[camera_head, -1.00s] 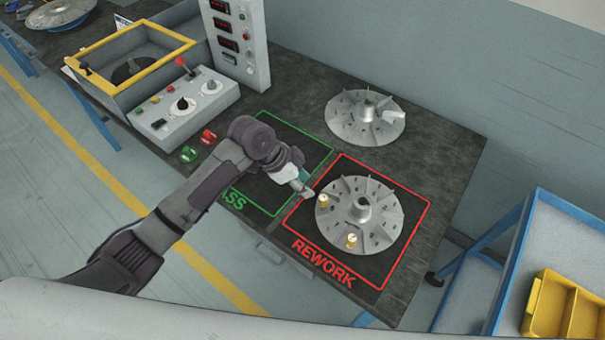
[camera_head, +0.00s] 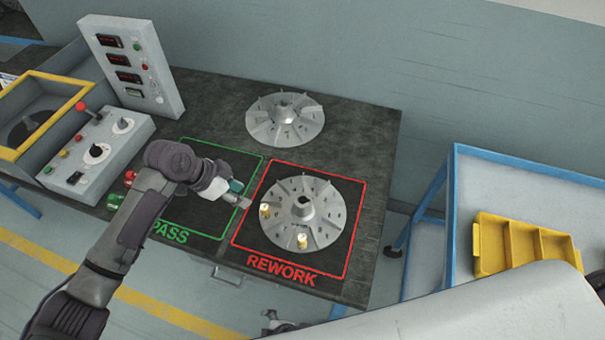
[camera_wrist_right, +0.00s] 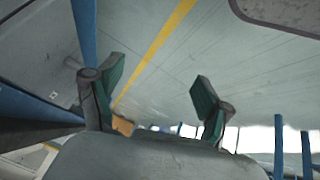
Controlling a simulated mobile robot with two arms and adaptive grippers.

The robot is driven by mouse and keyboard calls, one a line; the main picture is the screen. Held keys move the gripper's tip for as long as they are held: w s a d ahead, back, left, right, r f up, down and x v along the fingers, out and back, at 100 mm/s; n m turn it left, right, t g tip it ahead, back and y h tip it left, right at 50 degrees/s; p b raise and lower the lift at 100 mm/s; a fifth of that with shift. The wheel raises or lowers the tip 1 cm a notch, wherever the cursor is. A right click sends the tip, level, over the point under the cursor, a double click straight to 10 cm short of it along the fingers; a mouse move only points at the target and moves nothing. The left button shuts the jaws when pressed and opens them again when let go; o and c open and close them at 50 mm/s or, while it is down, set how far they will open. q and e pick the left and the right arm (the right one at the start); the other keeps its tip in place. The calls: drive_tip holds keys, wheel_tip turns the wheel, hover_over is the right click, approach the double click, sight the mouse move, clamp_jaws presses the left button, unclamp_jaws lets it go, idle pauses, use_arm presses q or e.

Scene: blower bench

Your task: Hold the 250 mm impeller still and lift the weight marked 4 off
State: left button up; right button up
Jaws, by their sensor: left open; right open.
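A grey bladed impeller (camera_head: 322,229) lies flat inside the red REWORK outline. Two brass weights stand on it, one at its left edge (camera_head: 265,211) and one at its front (camera_head: 302,241); their numbers are too small to read. A second grey impeller (camera_head: 285,120) lies behind, with no brass weight visible. No size marking is legible on either. My left gripper (camera_head: 242,198) is open just left of the REWORK impeller, apart from it and near the left weight. My right gripper (camera_wrist_right: 158,92) is open and empty in the right wrist view, over the floor.
The PASS outline (camera_head: 185,230) is bare apart from my left arm over it. A control box (camera_head: 100,150) and display panel (camera_head: 135,65) stand left. A blue-framed cart (camera_head: 452,215) with a yellow bin (camera_head: 490,243) stands right of the bench (camera_head: 375,150).

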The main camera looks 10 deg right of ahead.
drive_tip(key=w+a+r+n+y, duration=0.2)
drive_tip(key=a+r+n+y, duration=0.15)
drive_tip(key=a+r, duration=0.4)
drive_tip(key=w+a+r+n+y, duration=0.2)
drive_tip(key=a+r+n, duration=0.3)
drive_tip(key=r, duration=0.6)
drive_tip(key=w+d+r+t+y, duration=0.2)
drive_tip(key=w+d+r, duration=1.1)
drive_tip(key=w+d, duration=0.15)
drive_tip(key=w+d+r+m+h, duration=0.1)
drive_tip(key=w+d+m+h, duration=0.4)
drive_tip(key=w, duration=0.6)
drive_tip(key=m+g+h, duration=0.5)
drive_tip(key=g+h, duration=0.1)
drive_tip(key=h, duration=0.2)
hover_over(303, 206)
drive_tip(key=w, duration=0.2)
wheel_tip(303, 206, down, 2)
wheel_tip(303, 206, down, 14)
drive_tip(key=shift+s+d+r, duration=0.1)
drive_tip(key=shift+d+r, duration=0.05)
drive_tip(key=shift+r, duration=0.1)
